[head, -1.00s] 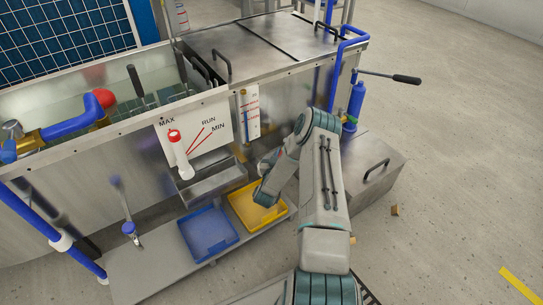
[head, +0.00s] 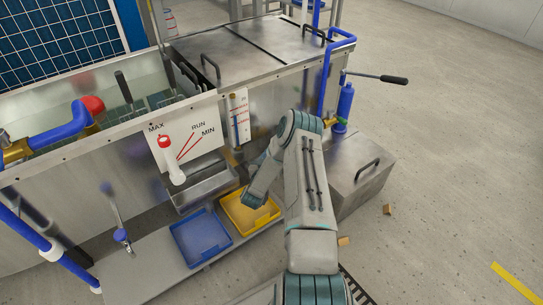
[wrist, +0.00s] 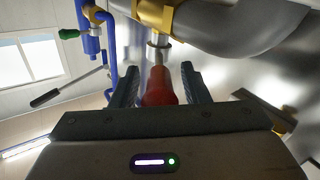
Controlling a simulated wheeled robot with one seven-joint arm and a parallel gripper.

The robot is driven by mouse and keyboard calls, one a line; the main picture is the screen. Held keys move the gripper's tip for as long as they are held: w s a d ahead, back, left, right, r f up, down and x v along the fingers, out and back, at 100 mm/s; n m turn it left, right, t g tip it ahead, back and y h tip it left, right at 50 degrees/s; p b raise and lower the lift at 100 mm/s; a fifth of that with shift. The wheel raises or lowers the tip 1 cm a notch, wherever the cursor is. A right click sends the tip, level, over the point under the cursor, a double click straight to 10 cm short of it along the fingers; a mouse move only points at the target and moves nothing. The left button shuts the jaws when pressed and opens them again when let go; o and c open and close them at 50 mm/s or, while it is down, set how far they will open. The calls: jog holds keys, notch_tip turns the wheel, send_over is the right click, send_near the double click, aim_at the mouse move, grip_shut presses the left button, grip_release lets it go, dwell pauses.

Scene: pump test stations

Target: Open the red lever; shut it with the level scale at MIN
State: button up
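In the wrist view a red handle (wrist: 158,88) on a metal stem lies between the fingers of my gripper (wrist: 159,78). The fingers stand apart, with gaps visible on both sides of the handle. A brass fitting (wrist: 158,15) holds the stem. In the head view my gripper is mostly hidden by my arm, near the tank front above the yellow tray. A narrow level scale (head: 238,118) with a blue column is on the tank front; its reading is too small to tell. A white panel (head: 190,135) marked MAX, RUN and MIN carries a white, red-ended lever (head: 170,158).
A yellow tray (head: 232,222) and a blue tray (head: 183,257) sit on the low shelf. A metal box (head: 345,180) stands right of my arm. A black-handled lever (head: 392,79) sticks out at the tank's right. Open floor lies to the right.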

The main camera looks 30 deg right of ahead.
jog(key=shift+s+a, duration=0.1)
jog(key=p+v, duration=0.4)
jog(key=v, duration=0.9)
jog(key=shift+s+a, duration=0.2)
jog(key=shift+a, duration=0.05)
jog(key=shift+r, duration=0.1)
